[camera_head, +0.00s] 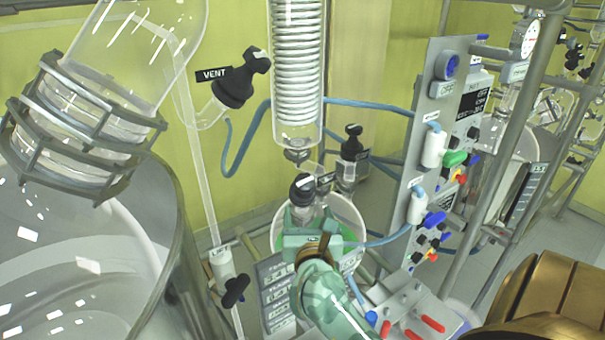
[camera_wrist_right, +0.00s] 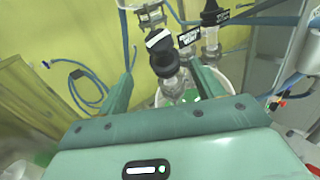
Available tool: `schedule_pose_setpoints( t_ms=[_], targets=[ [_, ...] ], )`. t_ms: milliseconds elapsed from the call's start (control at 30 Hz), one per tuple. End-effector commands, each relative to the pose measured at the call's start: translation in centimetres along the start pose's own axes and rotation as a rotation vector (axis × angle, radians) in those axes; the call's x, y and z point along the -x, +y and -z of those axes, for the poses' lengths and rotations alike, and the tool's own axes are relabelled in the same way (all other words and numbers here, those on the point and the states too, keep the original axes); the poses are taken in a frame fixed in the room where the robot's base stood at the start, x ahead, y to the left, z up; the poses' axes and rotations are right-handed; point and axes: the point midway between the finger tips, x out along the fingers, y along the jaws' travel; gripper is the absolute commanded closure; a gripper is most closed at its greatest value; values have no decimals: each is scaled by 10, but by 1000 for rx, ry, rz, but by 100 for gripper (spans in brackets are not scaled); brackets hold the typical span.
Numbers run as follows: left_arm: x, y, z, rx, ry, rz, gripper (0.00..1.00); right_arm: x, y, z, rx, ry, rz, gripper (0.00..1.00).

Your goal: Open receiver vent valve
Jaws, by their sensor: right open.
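A black-knobbed valve (camera_head: 303,189) with a small label sits on clear glass below the coiled condenser. It also shows in the right wrist view (camera_wrist_right: 161,52), where the label is too blurred to read. My right gripper (camera_head: 312,226) is just below this knob in the head view. In the wrist view the right gripper (camera_wrist_right: 161,74) is open, with one finger on each side of the glass neck under the knob and no clear contact. Another black valve (camera_head: 240,82), labelled VENT, is on the glass at upper left. My left gripper is not in view.
A third black valve (camera_head: 353,146) stands just right and behind. The condenser (camera_head: 297,60) hangs above, and a white bucket (camera_head: 349,211) is around the lower glass. Blue hoses run to the control panel (camera_head: 421,170). A large glass vessel (camera_head: 85,235) fills the left.

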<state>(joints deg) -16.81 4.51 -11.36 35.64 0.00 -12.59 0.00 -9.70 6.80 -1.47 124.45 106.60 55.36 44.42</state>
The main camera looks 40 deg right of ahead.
Motion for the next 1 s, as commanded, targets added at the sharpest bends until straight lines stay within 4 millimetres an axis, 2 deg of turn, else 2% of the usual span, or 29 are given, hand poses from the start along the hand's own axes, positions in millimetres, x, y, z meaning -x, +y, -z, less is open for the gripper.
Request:
schedule_pose_setpoints(
  t_ms=[67, 133, 300, 400, 600, 800, 1000],
  targets=[
    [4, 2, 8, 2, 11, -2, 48, -14, 0, -3, 1, -1, 1, 33],
    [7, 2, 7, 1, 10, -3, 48, -30, 0, -3, 2, -2, 1, 33],
    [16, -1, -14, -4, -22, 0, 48, -76, -1, -3, 4, -2, 2, 33],
    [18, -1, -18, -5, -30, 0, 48, -100, -1, -3, 6, -2, 2, 33],
    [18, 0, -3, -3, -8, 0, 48, -136, 0, -1, 5, -2, 1, 33],
    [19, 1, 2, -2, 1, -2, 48, -150, 0, -1, 3, -1, 1, 33],
    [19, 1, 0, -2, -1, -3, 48, -151, 0, 0, 4, 0, 0, 33]
  ],
)
